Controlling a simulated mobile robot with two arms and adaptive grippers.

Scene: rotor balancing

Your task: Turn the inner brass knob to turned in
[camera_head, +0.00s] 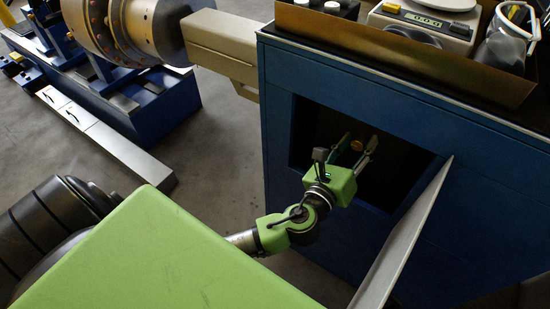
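The inner brass knob (357,145) shows as a small orange-gold disc inside the dark opening of the blue cabinet (277,125). My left gripper (359,142) reaches into this opening. Its two fingers are spread apart, one on each side of the knob in the picture. I cannot tell whether either finger touches the knob. The knob's mounting and the back of the opening are lost in shadow. My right gripper is not in view.
A pale door panel (408,232) stands open at the opening's lower right. A scale (428,22) and a glass jar (503,50) stand on the cabinet top behind a brown ledge (400,55). A large rotor (135,25) sits on blue stands at the upper left.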

